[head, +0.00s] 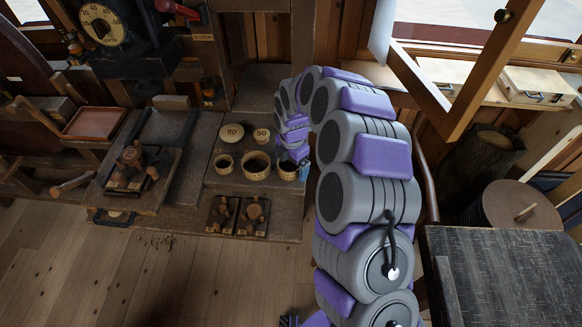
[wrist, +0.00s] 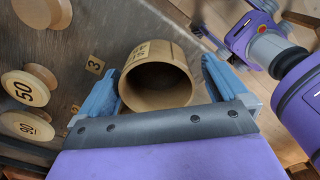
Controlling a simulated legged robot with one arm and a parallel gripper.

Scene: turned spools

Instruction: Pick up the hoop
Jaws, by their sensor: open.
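The hoop (wrist: 162,97) is a tan, open wooden ring with dark markings on its outer wall. In the wrist view it lies between the two blue fingers of my gripper (wrist: 160,72), which are spread apart on either side of it. I cannot tell whether either finger touches it. In the head view it appears to be the rightmost ring (head: 288,176) in a row on the bench, with my gripper (head: 302,168) close at its right and partly hidden by my arm.
Two similar rings, a middle one (head: 256,171) and a left one (head: 224,168), stand left of it. Round pieces marked 90 (head: 231,133) and 50 (head: 262,135) sit behind. A small tile marked 3 (wrist: 95,65) is beside the hoop. Dark stands with wooden knobs (head: 253,213) are in front.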

